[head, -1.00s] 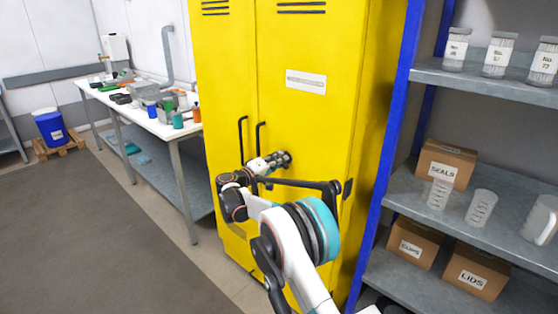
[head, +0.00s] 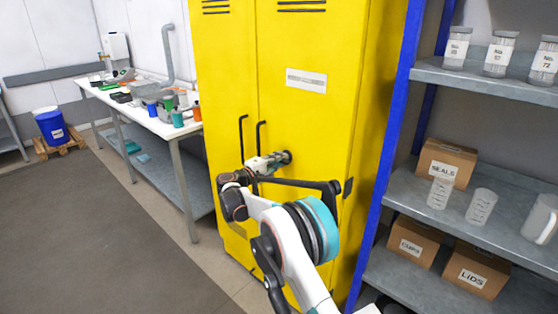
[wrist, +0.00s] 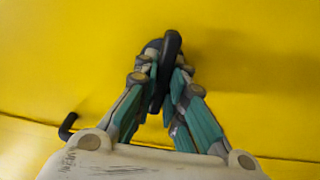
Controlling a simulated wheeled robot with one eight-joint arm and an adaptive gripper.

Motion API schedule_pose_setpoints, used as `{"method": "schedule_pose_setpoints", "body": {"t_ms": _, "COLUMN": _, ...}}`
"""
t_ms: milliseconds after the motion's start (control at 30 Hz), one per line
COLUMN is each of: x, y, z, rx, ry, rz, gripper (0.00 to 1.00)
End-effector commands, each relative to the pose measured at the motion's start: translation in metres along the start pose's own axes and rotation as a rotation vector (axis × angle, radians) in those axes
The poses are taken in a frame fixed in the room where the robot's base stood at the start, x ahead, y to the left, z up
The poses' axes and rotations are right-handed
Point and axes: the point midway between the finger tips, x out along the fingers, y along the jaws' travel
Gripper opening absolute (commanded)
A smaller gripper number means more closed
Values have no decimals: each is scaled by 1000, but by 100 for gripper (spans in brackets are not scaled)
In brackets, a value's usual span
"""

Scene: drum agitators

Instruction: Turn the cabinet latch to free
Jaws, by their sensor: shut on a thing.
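The yellow cabinet (head: 310,130) stands upright with its doors shut and two black bar handles (head: 261,137) near the door seam. The cabinet latch (wrist: 172,52) is a dark, narrow lever on a round base, standing out from the yellow door in the wrist view. My gripper (wrist: 165,85) has its two teal-and-grey fingers closed on either side of the lever. In the head view my gripper (head: 279,160) is against the right door, just right of the handles, and largely hides the latch.
A grey shelf unit with blue posts (head: 396,130) stands close at the right, holding jars and boxes (head: 445,160). A white workbench (head: 150,115) with containers stands at the left. Open floor (head: 90,220) lies at the lower left.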

Motion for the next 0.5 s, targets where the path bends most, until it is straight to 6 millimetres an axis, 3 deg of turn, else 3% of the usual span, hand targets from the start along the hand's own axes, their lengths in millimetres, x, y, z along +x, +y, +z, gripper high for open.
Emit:
{"method": "schedule_pose_setpoints", "body": {"t_ms": 233, "x": -1, "y": 0, "z": -1, "rx": -1, "ry": 3, "rz": 0, "gripper": 0}}
{"method": "schedule_pose_setpoints", "body": {"t_ms": 267, "x": -1, "y": 0, "z": -1, "rx": -1, "ry": 3, "rz": 0, "gripper": 15}}
{"method": "schedule_pose_setpoints", "body": {"t_ms": 333, "x": -1, "y": 0, "z": -1, "rx": -1, "ry": 3, "rz": 0, "gripper": 31}}
{"method": "schedule_pose_setpoints", "body": {"t_ms": 500, "x": 0, "y": 0, "z": 0, "rx": 0, "ry": 1, "rz": 0, "gripper": 32}}
